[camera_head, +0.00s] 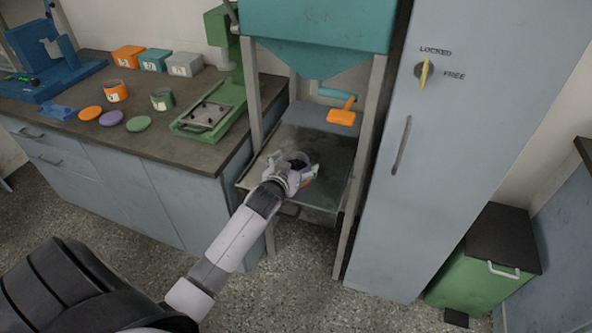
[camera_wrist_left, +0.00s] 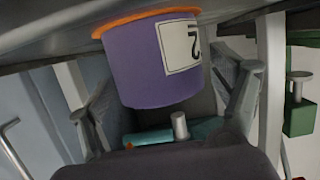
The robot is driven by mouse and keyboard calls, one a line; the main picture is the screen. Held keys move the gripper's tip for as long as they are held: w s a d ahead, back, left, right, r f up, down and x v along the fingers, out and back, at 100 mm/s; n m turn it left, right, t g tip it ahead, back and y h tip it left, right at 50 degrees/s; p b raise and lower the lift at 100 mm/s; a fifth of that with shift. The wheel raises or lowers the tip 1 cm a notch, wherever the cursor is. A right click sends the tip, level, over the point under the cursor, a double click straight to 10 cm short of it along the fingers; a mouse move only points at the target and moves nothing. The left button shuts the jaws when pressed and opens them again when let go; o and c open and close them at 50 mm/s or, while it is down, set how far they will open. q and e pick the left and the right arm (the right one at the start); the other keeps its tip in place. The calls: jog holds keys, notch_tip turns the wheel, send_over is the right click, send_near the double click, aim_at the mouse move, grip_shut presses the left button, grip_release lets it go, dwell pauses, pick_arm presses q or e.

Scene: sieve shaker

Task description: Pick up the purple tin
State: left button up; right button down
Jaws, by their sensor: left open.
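The purple tin (camera_wrist_left: 133,68) fills the upper middle of the left wrist view, with an orange rim and a white label bearing a dark mark. My left gripper (camera_head: 292,173) is over the metal tray under the teal hopper in the head view. Its two fingers are open, one on each side of the tin in the left wrist view, with gaps visible. In the head view the gripper mostly hides the tin. My right gripper is not in view.
The metal tray (camera_head: 335,160) sits between grey frame posts beneath the teal hopper (camera_head: 315,30). An orange scoop (camera_head: 342,116) is behind it. The left bench holds tins, boxes and lids, including a purple lid (camera_head: 111,118). A grey cabinet (camera_head: 440,150) stands close on the right.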

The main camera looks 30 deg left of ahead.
pick_arm(q)
jog(key=shift+w, duration=0.2)
jog(key=shift+c, duration=0.4)
jog(key=c, duration=1.2)
jog(key=shift+c, duration=0.3)
jog(key=shift+r, duration=0.1)
